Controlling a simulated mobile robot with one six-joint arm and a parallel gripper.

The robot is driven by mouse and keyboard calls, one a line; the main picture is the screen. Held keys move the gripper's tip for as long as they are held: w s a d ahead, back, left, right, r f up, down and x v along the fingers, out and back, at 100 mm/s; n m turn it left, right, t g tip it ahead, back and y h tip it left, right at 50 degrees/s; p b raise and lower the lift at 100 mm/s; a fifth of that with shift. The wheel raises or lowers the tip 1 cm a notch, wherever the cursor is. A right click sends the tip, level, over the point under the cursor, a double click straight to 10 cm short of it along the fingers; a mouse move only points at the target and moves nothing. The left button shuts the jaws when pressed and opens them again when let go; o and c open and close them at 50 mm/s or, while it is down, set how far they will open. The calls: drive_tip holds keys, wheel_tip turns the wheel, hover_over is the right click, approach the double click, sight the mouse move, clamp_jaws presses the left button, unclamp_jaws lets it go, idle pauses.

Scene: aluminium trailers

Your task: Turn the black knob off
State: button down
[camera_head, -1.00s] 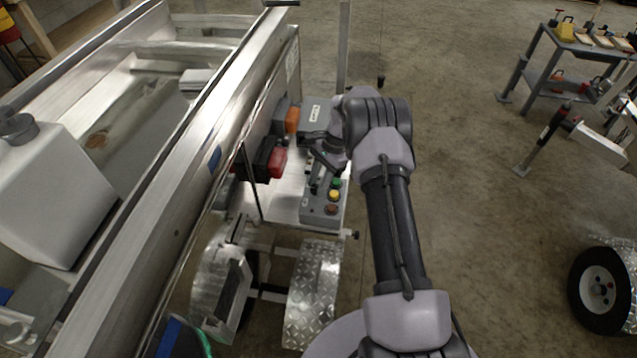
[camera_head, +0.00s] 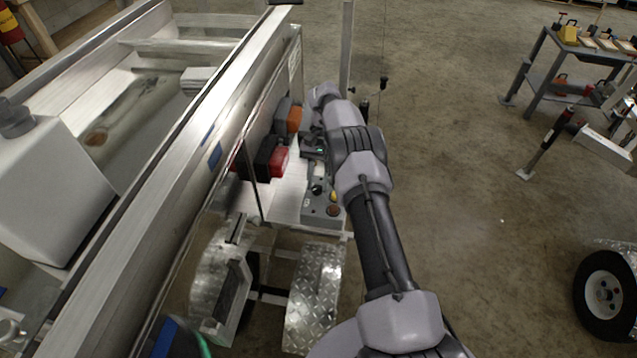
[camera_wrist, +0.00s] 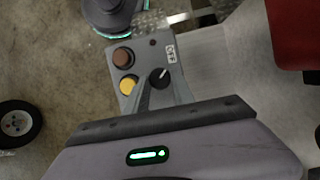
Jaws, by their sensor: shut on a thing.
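The black knob (camera_wrist: 159,77) sits on a grey control box (camera_wrist: 150,48) in the wrist view, with a pale pointer mark on its face slanting up and right. My gripper (camera_wrist: 160,90) is at the knob, with its narrow grey fingers reaching up to the knob's lower side and shut on it. In the head view the knob (camera_head: 316,189) shows small and dark on the box (camera_head: 318,215), and my gripper (camera_head: 314,160) is just behind it, partly hidden by my arm. The knob's lower edge is hidden by the fingers.
A brown-red button (camera_wrist: 123,57) and a yellow button (camera_wrist: 127,85) sit left of the knob.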

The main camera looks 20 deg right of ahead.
idle(0.4)
drive_tip(key=c, duration=1.1)
unclamp_jaws()
drive_tip(key=shift+o, duration=0.2)
